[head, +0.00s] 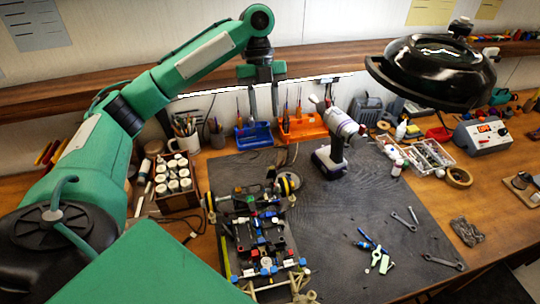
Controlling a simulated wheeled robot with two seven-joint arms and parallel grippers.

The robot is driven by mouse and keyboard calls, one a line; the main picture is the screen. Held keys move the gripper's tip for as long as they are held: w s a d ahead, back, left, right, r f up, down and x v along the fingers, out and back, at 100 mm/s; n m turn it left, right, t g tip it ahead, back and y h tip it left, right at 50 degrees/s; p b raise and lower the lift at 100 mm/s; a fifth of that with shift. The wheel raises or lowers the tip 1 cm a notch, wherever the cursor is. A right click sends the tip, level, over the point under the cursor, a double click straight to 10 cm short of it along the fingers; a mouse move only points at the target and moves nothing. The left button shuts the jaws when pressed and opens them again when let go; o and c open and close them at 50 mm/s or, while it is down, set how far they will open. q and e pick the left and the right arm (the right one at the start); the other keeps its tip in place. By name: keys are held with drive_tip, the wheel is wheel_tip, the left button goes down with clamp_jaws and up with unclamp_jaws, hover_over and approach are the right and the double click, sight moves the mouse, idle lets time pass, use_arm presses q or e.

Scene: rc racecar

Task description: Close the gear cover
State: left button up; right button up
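The RC car chassis (262,235) lies on the dark work mat, with wheels showing at its far end and several small blue, red, white and black parts along it. I cannot make out the gear cover or tell whether it is open or shut; at this size it does not stand out from the other parts. My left gripper (263,110) hangs fingers down above the back of the bench, beyond the car's far end. Its two fingers are apart with nothing between them. My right gripper is not in view.
A power drill (335,142) stands behind the car to the right. A black lamp (430,75) overhangs the right side. Wrenches (404,222) and small tools lie on the mat (340,260). A box of white jars (175,178) stands left. The mat right of the car is mostly clear.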

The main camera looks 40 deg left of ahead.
use_arm(q)
drive_tip(key=p, duration=0.3)
hover_over(270, 175)
drive_tip(key=f, duration=1.2)
drive_tip(key=shift+w+a+f, duration=0.1)
drive_tip(key=shift+w+a, duration=0.1)
drive_tip(key=shift+w, duration=0.15)
drive_tip(key=shift+s+f, duration=0.1)
drive_tip(key=shift+f, duration=0.1)
clamp_jaws()
